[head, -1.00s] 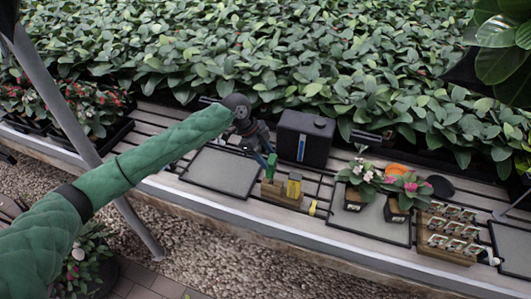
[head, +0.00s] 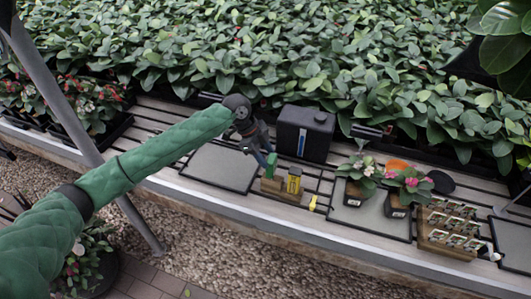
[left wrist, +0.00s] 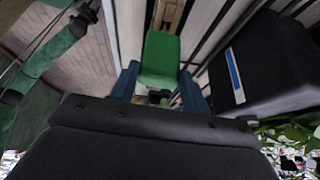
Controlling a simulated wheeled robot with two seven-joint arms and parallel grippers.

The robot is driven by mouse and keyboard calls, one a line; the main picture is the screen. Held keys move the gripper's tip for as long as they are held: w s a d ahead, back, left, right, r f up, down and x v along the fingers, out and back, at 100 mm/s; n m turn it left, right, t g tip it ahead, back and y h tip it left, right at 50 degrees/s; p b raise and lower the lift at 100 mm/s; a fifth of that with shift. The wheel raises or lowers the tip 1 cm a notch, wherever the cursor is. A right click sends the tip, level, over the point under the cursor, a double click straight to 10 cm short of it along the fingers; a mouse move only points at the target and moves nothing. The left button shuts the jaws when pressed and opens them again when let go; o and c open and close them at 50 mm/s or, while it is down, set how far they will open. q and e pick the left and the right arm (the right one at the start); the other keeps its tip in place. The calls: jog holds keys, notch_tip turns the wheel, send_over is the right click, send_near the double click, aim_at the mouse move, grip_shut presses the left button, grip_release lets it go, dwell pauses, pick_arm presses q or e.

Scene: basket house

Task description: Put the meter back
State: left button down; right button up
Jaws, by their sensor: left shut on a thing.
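A green meter (head: 270,167) stands roughly upright at the left end of a small wooden holder (head: 286,198) on the slatted bench. My left gripper (head: 266,157) is shut on the green meter from behind, its blue fingers on either side. The left wrist view shows the green meter (left wrist: 160,57) between the blue fingers, with part of the wooden holder (left wrist: 167,14) beyond it. I cannot tell whether the meter's foot sits in the holder or just above it. A yellow meter (head: 294,181) stands at the holder's right end. My right gripper is not in view.
A black box (head: 304,135) with a blue strip stands close behind the holder; it fills the right of the wrist view (left wrist: 265,65). A yellow item (head: 313,203) lies to the holder's right. Potted flowers (head: 404,190) and a wooden crate (head: 447,235) stand farther right. An empty grey mat (head: 219,167) lies left.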

pick_arm(q)
jog(key=shift+f+b, duration=0.3)
jog(key=shift+f, duration=0.95)
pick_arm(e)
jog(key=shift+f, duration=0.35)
pick_arm(q)
jog(key=c, duration=0.6)
grip_release()
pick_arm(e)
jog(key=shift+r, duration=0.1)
pick_arm(q)
jog(key=b+v, duration=0.2)
jog(key=v, duration=0.6)
jog(key=shift+b, duration=0.4)
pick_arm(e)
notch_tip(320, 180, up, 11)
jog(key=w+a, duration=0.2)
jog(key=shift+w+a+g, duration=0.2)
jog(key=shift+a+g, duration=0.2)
